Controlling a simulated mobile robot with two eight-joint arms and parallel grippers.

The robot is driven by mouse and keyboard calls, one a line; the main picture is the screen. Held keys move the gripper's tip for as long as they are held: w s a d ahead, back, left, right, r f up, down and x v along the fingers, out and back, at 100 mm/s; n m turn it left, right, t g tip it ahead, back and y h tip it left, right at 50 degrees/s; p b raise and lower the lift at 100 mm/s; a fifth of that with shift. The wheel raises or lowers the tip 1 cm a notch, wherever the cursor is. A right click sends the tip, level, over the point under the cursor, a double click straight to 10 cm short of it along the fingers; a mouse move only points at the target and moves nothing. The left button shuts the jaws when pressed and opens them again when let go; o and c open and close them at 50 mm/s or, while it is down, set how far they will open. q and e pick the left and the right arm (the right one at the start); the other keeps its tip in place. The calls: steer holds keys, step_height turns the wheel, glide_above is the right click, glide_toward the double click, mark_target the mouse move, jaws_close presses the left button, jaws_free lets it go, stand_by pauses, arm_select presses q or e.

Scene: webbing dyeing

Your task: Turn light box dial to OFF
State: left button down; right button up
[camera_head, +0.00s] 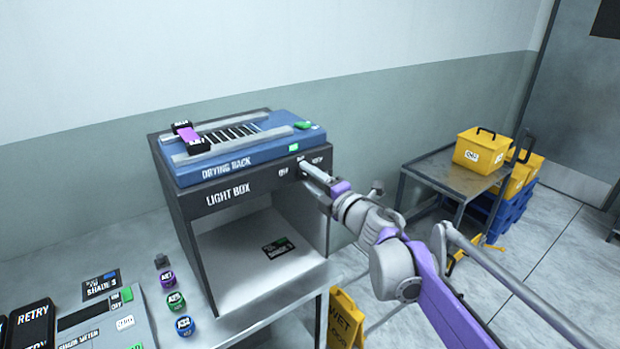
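The light box (188,213) is a dark, open-fronted box on the table, with its name on the front upper edge. Small labels, one seeming to read OFF, run along its upper right front edge. My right gripper (306,168) reaches in from the right, and its tip is at this edge. The dial is hidden behind the gripper, so its setting does not show. I cannot tell whether the fingers touch or grip it. My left gripper is not in view.
A blue drying rack (250,153) with a purple-and-black item (189,136) sits on the light box. Several small labelled jars, including a green one (176,302), and a grey meter (105,325) stand at lower left. A yellow wet-floor sign (343,318) and a cart with yellow bins (480,152) are at right.

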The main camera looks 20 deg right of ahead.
steer(key=shift+o, duration=1)
steer(key=shift+s+d, duration=0.1)
steer(key=b+v, duration=0.1)
steer(key=v, duration=0.9)
steer(key=shift+s, duration=0.3)
steer(key=shift+d, duration=0.1)
